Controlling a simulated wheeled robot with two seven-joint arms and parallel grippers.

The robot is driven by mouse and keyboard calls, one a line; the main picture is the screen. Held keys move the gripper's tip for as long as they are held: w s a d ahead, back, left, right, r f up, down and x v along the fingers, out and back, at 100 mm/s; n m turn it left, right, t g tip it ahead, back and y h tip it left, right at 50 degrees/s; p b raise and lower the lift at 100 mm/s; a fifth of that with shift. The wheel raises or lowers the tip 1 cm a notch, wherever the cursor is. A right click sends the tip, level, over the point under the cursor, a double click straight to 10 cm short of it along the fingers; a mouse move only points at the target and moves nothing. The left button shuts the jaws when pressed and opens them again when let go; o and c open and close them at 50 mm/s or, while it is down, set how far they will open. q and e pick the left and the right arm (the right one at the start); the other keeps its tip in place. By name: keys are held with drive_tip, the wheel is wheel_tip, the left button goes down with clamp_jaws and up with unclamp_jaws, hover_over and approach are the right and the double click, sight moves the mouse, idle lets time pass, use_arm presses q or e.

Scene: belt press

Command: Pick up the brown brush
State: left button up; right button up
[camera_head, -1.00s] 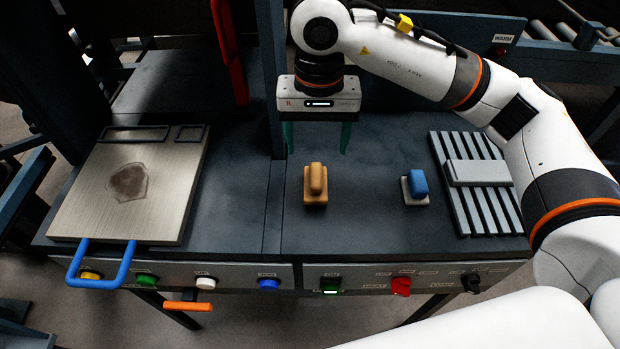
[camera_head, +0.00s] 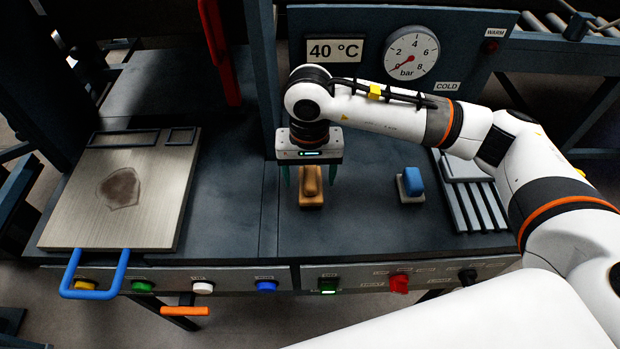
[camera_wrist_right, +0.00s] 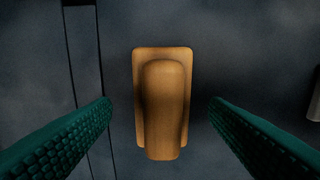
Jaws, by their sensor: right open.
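The brown brush (camera_head: 311,187) lies on the dark worktop, an orange-brown block with a raised rounded grip on top. My right gripper (camera_head: 308,178) is open above it, with one green finger to each side of the brush in the head view. In the right wrist view the brush (camera_wrist_right: 163,100) sits between the two green fingers (camera_wrist_right: 161,133), with a clear gap on both sides. It appears untouched. My left gripper is not in view.
A blue-handled brush (camera_head: 412,184) stands to the right. Beyond it is a slatted grey rack (camera_head: 477,207) with a light block on it. A metal plate (camera_head: 160,205) with a blue handle lies left. Knobs and buttons line the front panel (camera_head: 340,277).

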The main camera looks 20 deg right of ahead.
sight(310, 175)
wheel_tip(310, 175, down, 2)
drive_tip(key=shift+d+f+p, duration=0.1)
drive_tip(key=shift+d+p, duration=0.05)
drive_tip(key=shift+p, duration=0.25)
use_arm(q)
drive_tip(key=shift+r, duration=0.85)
use_arm(e)
drive_tip(key=shift+f, duration=0.45)
drive_tip(key=shift+w, duration=0.1)
drive_tip(key=shift+c, duration=0.3)
drive_tip(key=c, duration=1.1)
drive_tip(key=shift+o, duration=0.2)
wheel_tip(310, 175, up, 9)
drive_tip(key=b, duration=0.3)
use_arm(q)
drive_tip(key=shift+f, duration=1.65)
use_arm(e)
drive_tip(key=shift+r, duration=0.55)
